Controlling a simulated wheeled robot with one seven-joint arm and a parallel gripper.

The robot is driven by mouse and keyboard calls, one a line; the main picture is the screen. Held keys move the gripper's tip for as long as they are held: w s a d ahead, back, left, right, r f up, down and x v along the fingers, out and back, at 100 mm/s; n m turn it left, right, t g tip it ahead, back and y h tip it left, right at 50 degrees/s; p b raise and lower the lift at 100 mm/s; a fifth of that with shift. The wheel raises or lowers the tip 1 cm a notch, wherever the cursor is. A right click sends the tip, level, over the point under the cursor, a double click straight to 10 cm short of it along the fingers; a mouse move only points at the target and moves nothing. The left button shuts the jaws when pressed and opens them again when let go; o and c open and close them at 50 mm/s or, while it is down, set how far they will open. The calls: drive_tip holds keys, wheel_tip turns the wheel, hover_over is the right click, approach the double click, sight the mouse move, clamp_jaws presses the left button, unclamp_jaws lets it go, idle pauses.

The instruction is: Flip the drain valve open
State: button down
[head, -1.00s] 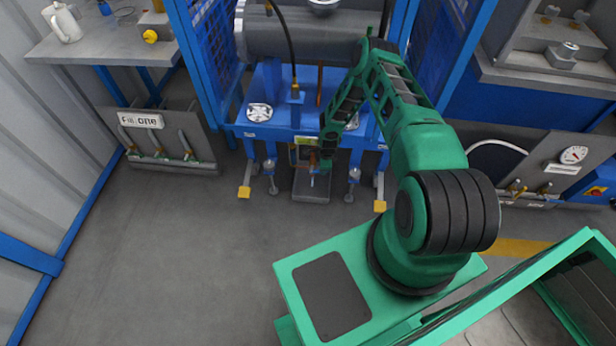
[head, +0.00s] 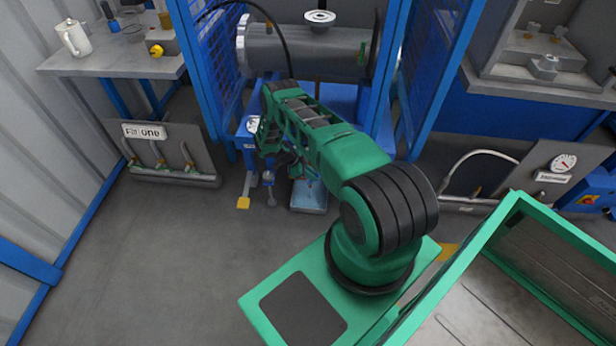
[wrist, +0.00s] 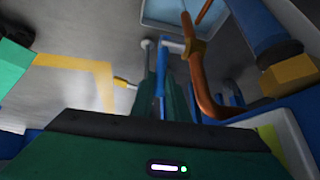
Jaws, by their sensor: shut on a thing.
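The drain valve (wrist: 195,52) is a brass body on a bent copper pipe (wrist: 204,85), right of centre in the wrist view. A pale grey stem runs left from it to a blue lever (wrist: 160,84). My gripper (wrist: 162,95) has its dark green fingers on either side of the lever and is shut on it. A shallow tray (wrist: 180,12) with a pale blue inside lies below the valve. It also shows in the head view (head: 308,200). My arm hides the valve and the gripper's fingertips in the head view.
A blue frame (head: 180,60) carries a grey horizontal tank (head: 305,50) above the valve. A yellow-footed leg (head: 244,202) stands left of the tray. A labelled panel (head: 165,150) with small valves is at left. The floor (head: 160,250) in front is clear.

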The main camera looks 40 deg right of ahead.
drive_tip(key=shift+w+a+f, duration=0.1)
drive_tip(key=shift+w+a, duration=0.3)
drive_tip(key=shift+w, duration=0.15)
drive_tip(key=c, duration=1.7)
unclamp_jaws()
drive_tip(key=shift+c, duration=0.2)
drive_tip(key=shift+d+h, duration=0.1)
drive_tip(key=shift+h, duration=0.2)
drive_tip(key=w+a+r, duration=0.2)
drive_tip(key=w+a, duration=0.5)
drive_tip(key=a, duration=0.5)
drive_tip(key=shift+r, duration=0.1)
